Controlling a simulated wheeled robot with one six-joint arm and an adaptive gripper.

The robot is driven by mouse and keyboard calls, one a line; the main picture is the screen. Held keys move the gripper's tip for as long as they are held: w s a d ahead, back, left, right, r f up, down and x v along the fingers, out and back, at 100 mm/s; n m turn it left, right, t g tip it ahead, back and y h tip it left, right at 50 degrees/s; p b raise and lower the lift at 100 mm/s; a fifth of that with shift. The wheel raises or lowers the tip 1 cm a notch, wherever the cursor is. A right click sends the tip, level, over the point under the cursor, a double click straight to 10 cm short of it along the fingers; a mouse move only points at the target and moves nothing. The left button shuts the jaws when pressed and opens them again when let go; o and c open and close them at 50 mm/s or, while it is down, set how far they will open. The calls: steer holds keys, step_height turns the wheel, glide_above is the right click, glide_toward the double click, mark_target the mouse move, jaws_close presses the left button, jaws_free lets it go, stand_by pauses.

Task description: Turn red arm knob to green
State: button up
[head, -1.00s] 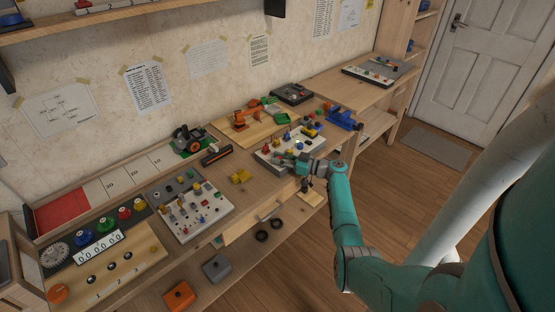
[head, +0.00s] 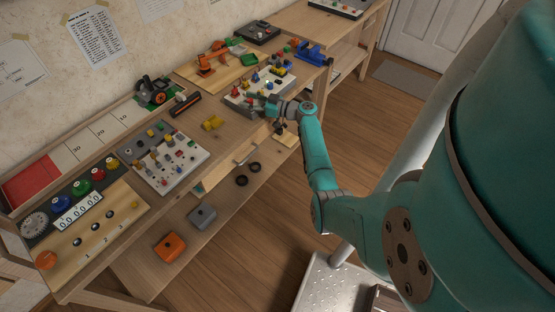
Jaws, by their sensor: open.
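A light panel (head: 232,103) with several small coloured knobs and levers sits on the bench in the head view. A small red knob (head: 236,90) stands at its left end; I cannot tell whether it is the red arm knob, or which way it points. Blue and yellow pieces stand farther along the panel. My gripper (head: 266,107) is at the front edge of this panel, reaching in from the right. It is open, but its fingers are small and partly blend with the panel. No green mark for the knob can be made out.
A toy tractor (head: 153,90) and an orange robot-arm model (head: 208,62) stand at the back.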

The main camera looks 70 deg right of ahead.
steer(key=m+h, duration=0.2)
steer(key=h, duration=0.1)
steer(key=m+g+h, duration=0.1)
steer(key=m+h, duration=0.1)
steer(key=h, duration=0.2)
steer(key=shift+a+m, duration=0.1)
steer(key=shift+m, duration=0.3)
steer(key=shift+f+m+g+h, duration=0.1)
steer(key=shift+m+g+h, duration=0.65)
steer(key=shift+h, duration=0.5)
steer(key=shift+f+m+g+h, duration=0.1)
steer(key=shift+m+g+h, duration=0.45)
steer(key=shift+m+h, duration=0.55)
steer(key=shift+r+m+g+h, duration=0.15)
steer(key=shift+m+g+h, duration=0.15)
steer(key=shift+h, duration=0.45)
